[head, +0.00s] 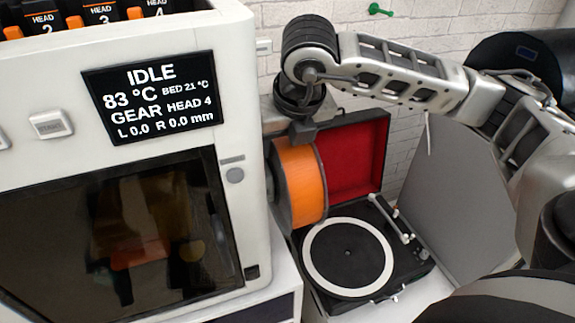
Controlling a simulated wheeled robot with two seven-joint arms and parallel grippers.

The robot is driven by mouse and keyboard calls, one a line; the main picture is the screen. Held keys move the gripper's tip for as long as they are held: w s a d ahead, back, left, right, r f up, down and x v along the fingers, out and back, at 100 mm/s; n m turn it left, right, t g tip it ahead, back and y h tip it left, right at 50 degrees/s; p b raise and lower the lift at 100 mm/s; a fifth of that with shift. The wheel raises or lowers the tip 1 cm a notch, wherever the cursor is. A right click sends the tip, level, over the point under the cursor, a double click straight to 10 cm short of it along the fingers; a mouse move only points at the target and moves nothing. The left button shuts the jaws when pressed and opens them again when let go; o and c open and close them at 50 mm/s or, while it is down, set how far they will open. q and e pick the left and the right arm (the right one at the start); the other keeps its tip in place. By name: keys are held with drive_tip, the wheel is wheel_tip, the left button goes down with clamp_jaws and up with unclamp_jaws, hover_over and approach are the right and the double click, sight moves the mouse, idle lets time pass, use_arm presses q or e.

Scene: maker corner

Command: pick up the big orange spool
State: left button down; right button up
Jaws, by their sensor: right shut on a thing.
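The big orange spool (306,184) has dark side flanges and hangs upright beside the right side wall of the printer (257,130). It is in front of the turntable's red lid. My right gripper (303,133) reaches down from above and is shut on the spool's upper rim. The fingertips are partly hidden by the gripper body and the spool. I cannot tell whether the spool still touches a holder on the printer's side. My left gripper is not in view.
A record player (347,255) with an open red-lined lid (352,160) stands right of the printer, under and behind the spool. A grey panel (440,190) leans to its right. A white brick wall (425,30) with a green peg (380,10) closes off the back.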

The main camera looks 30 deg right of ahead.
drive_tip(key=shift+r, duration=0.25)
